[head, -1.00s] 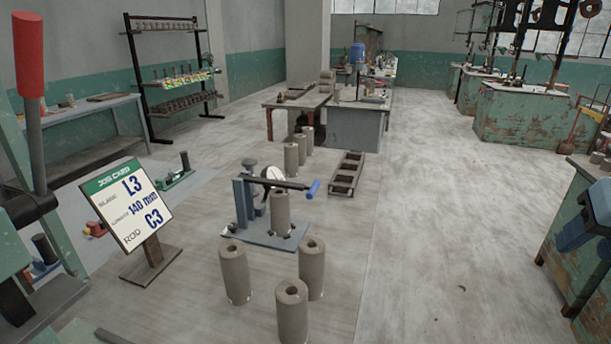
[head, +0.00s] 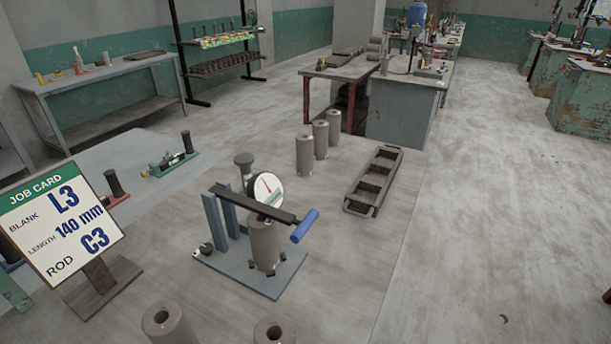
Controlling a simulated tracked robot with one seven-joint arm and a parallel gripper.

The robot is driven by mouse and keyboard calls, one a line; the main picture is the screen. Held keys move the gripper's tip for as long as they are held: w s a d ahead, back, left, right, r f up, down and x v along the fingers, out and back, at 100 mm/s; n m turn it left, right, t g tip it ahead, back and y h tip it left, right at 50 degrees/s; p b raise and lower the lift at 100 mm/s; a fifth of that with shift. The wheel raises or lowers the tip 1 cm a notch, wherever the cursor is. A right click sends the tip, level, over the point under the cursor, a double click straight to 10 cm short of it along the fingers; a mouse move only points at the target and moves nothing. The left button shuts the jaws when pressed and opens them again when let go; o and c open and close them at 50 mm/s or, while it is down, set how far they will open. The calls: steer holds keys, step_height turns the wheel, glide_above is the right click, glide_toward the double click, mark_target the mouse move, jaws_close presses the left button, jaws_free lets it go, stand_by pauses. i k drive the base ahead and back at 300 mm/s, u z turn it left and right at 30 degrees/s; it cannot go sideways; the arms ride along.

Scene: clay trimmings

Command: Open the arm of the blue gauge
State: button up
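The blue gauge (head: 236,262) stands on the worktop, with a blue-grey base plate and two upright blue posts. Its dark arm (head: 252,204) lies nearly level from the posts across the top of a grey clay cylinder (head: 264,246), sloping slightly down to the right. The arm ends in a bright blue handle (head: 305,226) that sticks out past the cylinder. A round white dial (head: 267,188) with a red needle sits behind the arm. Whether the arm touches the cylinder's top I cannot tell. My gripper is not in view.
Clay cylinders stand in front (head: 170,322) and behind (head: 305,155) the gauge. A dark compartment tray (head: 374,180) lies to the right. A job card (head: 62,222) reading L3, 140 mm, C3 stands at left. A smaller green tool (head: 172,163) sits behind it.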

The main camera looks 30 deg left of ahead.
mark_target(272, 213)
steer(key=z, duration=0.05)
steer(key=i, duration=1.15)
steer(key=u, duration=2.4)
steer(key=k, duration=0.75)
steer(key=u, duration=0.3)
steer(key=i, duration=0.45)
steer(key=z, duration=0.05)
